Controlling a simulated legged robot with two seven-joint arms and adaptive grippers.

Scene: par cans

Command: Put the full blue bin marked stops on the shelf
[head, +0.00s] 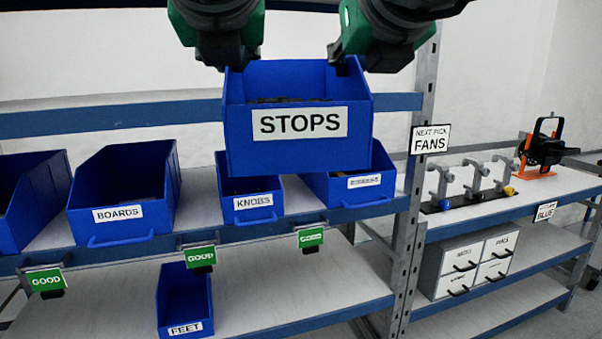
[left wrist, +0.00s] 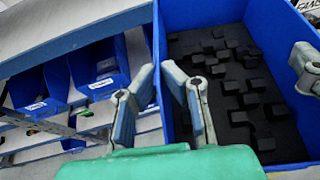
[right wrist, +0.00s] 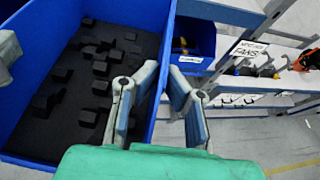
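The blue bin marked STOPS (head: 300,158) is held up in front of the rack, roughly level. Small black blocks (left wrist: 232,82) fill its floor; they also show in the right wrist view (right wrist: 95,70). My left gripper (head: 236,62) is closed on its left side wall, one finger on each side. My right gripper (head: 343,62) grips the right side wall the same way. The shelf rack (head: 110,120) stands behind the bin. The fingertips are partly hidden in the head view.
The middle shelf holds blue bins marked BOARDS (head: 120,190) and KNOBS (head: 250,195), and another (head: 350,183) partly behind the held bin. A FEET bin (head: 185,300) is below. A NEXT PICK FANS sign (head: 430,139) hangs by the right upright (head: 414,200). The lower shelf has bare room.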

